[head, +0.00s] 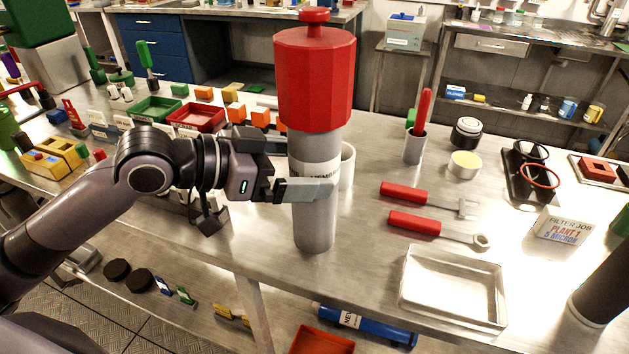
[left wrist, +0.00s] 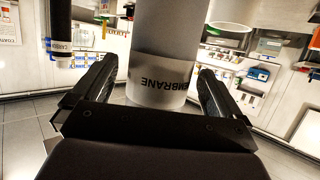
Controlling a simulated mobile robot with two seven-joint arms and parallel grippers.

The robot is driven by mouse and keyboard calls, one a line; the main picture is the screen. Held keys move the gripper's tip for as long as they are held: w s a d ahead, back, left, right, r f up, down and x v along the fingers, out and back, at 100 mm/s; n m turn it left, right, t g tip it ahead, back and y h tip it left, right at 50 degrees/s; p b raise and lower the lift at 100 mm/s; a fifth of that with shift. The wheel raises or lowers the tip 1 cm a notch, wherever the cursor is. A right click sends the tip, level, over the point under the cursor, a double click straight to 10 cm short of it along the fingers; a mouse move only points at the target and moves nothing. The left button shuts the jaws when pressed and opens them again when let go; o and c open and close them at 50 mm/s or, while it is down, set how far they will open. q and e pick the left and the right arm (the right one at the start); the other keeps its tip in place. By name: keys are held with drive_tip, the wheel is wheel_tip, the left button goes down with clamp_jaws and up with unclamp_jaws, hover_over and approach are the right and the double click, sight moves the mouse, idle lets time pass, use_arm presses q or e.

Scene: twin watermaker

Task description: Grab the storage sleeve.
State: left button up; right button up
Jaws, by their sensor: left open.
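A tall grey cylinder (head: 314,225) with a big red knobbed cap (head: 315,75) stands upright near the front edge of the steel table; I take it for the storage sleeve. Its white band reads "MEMBRANE", partly covered by a finger. My left gripper (head: 312,186) is level with this band, one finger passing in front of the cylinder. In the left wrist view the grey cylinder (left wrist: 165,35) is between the two spread fingers of the left gripper (left wrist: 158,76), with gaps visible beside it. The right gripper is not in view.
A white cup (head: 347,165) stands close behind the cylinder. Two red-handled tools (head: 414,224) and a shallow metal tray (head: 453,312) lie to the right. Red (head: 197,117) and green bins are at the back left. A dark cylinder (head: 604,283) is at the right edge.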

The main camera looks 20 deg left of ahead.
use_arm(q)
drive_tip(key=shift+x, duration=1.5)
drive_tip(key=shift+f, duration=0.1)
drive_tip(key=c, duration=0.8)
drive_tip(key=shift+a, duration=0.1)
drive_tip(key=shift+c, duration=1.4)
drive_tip(key=shift+r, duration=0.2)
